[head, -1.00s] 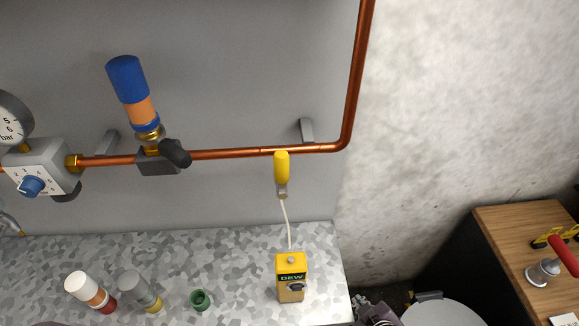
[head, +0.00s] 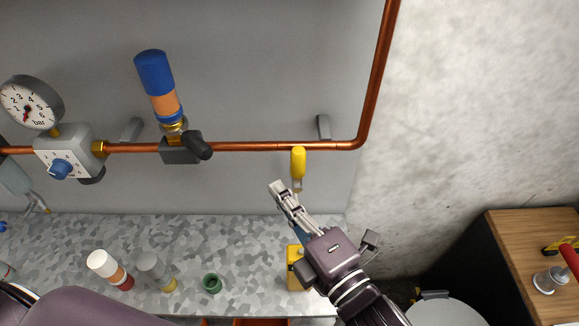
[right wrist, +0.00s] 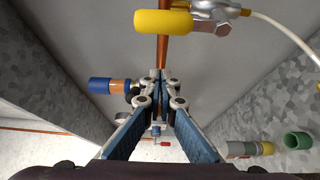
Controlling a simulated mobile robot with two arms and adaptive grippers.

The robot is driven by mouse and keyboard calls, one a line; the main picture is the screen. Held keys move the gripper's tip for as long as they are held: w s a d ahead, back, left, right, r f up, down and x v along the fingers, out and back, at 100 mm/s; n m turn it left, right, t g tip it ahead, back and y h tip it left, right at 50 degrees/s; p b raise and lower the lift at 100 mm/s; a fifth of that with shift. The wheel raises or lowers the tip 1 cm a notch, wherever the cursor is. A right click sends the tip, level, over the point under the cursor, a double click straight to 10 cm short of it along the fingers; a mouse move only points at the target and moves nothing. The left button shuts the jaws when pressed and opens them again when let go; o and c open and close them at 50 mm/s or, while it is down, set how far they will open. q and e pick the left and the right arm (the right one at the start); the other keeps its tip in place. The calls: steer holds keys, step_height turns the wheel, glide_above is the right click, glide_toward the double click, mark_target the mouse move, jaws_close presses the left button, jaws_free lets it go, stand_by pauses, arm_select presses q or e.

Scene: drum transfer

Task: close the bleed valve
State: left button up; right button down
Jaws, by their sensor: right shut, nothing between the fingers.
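A small valve with a yellow handle (head: 298,162), which looks like the bleed valve, sits at the copper pipe's right part in the head view. My right gripper (head: 279,188) is shut and empty, just below and left of the handle in the head view. In the right wrist view its closed fingertips (right wrist: 160,78) are below the sleeve, apart from it. My left gripper is out of view.
The copper pipe (head: 250,146) carries a blue-orange canister (head: 158,85), a black knob (head: 202,148) and a gauge (head: 30,103). On the speckled counter are a yellow dew meter (head: 294,270), partly hidden by my right arm, a green cup (head: 212,283) and two small bottles (head: 106,268).

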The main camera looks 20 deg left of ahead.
mark_target(292, 174)
steer(key=w+p, duration=0.3)
steer(key=w, duration=0.2)
steer(key=shift+w+d, duration=0.1)
stand_by(0.3)
steer(key=shift+d+m+b, duration=0.2)
steer(key=shift+m+b, duration=0.2)
steer(key=shift+b, duration=0.1)
